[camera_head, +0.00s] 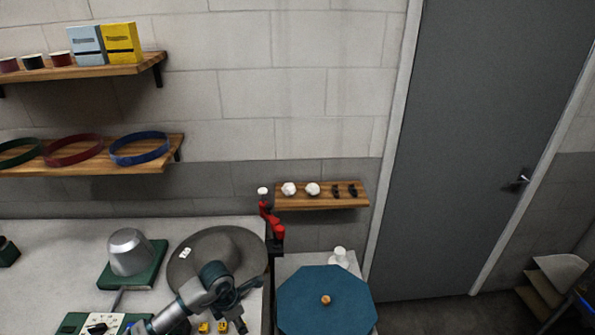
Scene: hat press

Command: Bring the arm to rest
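My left arm comes in from the bottom edge, left of centre. Its gripper (247,303) is over the near right part of the worktable, in front of a grey wide-brimmed hat (202,244). The fingers are spread apart and nothing shows between them. The arm's wrist covers the near part of the hat's brim, and I cannot tell whether it touches it. My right gripper is not in view.
A metal hat block on a green base (153,271) stands left of the hat. A red-handled clamp (271,221) is at the table's right edge. A blue octagonal top (311,302) lies to the right. Wall shelves (317,202) and a grey door (470,130) are behind.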

